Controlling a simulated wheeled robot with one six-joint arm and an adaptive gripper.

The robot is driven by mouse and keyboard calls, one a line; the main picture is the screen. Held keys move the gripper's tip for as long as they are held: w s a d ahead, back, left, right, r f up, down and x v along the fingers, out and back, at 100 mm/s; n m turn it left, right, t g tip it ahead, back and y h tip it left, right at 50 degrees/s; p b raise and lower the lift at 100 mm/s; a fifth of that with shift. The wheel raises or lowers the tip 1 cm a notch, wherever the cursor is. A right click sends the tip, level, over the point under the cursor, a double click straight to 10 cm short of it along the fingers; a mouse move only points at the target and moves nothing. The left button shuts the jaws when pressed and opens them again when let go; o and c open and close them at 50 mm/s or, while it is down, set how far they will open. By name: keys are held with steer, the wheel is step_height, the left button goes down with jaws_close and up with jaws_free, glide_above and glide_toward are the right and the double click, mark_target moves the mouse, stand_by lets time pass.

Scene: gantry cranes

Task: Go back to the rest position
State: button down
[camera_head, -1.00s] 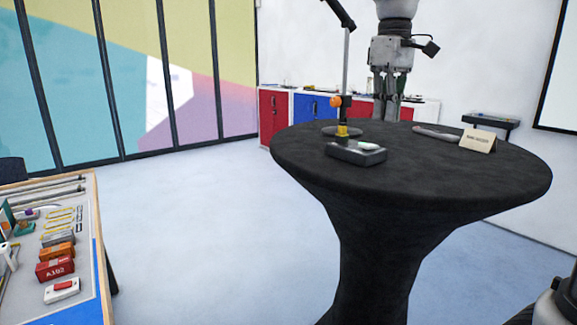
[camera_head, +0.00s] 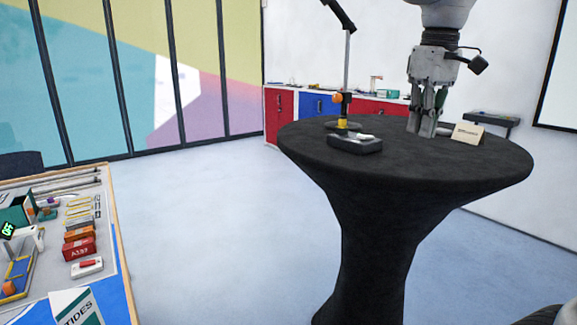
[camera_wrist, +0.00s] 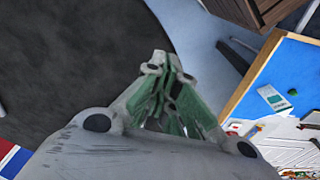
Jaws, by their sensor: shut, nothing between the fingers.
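My gripper (camera_head: 426,130) hangs pointing down over the right part of the round black table (camera_head: 385,230) in the head view. Its fingers are together and hold nothing. In the wrist view the closed fingers (camera_wrist: 165,95) point away over the edge of the black table top (camera_wrist: 90,70), with pale floor beyond. In the head view the fingers overlap the table top beside a small beige card (camera_head: 468,133); I cannot tell whether they touch the table.
A black box with a white piece (camera_head: 355,144) and a lamp stand (camera_head: 346,70) are on the table. A workbench (camera_head: 125,270) with several small items is at left. Red and blue cabinets (camera_head: 318,106) line the back wall. The floor between is clear.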

steer(key=s+d+f+m+t, duration=0.1)
steer(key=s+d+f+m, duration=0.1)
steer(key=s+d+f, duration=0.3)
steer(key=s+d+f+m+t, duration=0.2)
steer(key=s+d+f, duration=0.3)
steer(key=s+f, duration=0.3)
steer(key=shift+s+f+m, duration=0.15)
steer(key=shift+s+m, duration=0.65)
steer(key=shift+s, duration=0.2)
steer(key=shift+d, duration=0.1)
